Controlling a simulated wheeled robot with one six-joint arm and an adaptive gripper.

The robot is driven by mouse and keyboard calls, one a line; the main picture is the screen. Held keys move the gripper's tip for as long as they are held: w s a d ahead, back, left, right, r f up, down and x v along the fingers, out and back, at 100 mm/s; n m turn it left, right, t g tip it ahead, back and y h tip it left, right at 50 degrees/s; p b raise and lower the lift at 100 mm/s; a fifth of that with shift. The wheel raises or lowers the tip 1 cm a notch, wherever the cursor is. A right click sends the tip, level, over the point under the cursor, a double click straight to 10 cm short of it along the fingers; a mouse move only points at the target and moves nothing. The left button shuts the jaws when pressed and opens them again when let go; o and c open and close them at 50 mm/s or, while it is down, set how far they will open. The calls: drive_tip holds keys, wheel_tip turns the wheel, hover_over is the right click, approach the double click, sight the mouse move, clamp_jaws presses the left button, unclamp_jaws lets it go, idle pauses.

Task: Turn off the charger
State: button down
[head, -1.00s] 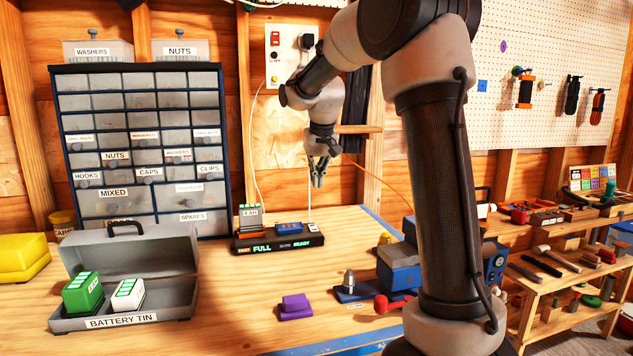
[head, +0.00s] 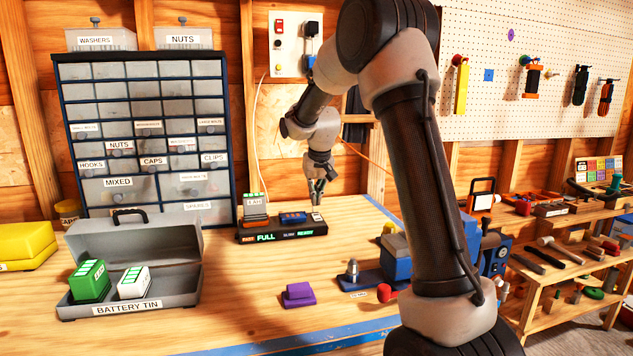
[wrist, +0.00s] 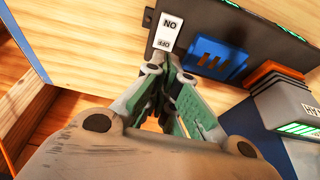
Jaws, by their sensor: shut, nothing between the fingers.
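The charger (head: 282,236) is a black box on the bench with lit green text reading FULL on its front. A white rocker switch (head: 316,216) sits at its right end. In the wrist view the switch (wrist: 168,32) is marked ON and OFF; I cannot tell which side is pressed. A battery (head: 255,206) stands in the orange left slot, and the blue slot (wrist: 215,60) is empty. My gripper (head: 317,201) is shut and empty, pointing down just above the switch. In the wrist view its fingertips (wrist: 163,66) are by the OFF end; contact is unclear.
The open battery tin (head: 190,285) holds a green battery (head: 90,281) and a white one (head: 134,282). A drawer cabinet (head: 145,140) stands behind. A purple block (head: 299,294) and a blue vise-like tool (head: 397,262) are in front. The bench between is clear.

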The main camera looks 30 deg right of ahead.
sight(316, 216)
drive_tip(key=shift+w+f, duration=0.15)
drive_tip(key=shift+f, duration=1.4)
drive_tip(key=shift+w+f, duration=0.1)
drive_tip(key=shift+f, duration=0.25)
drive_tip(key=shift+s+a+r, duration=0.15)
drive_tip(key=shift+s+r, duration=0.15)
drive_tip(key=shift+s, duration=0.45)
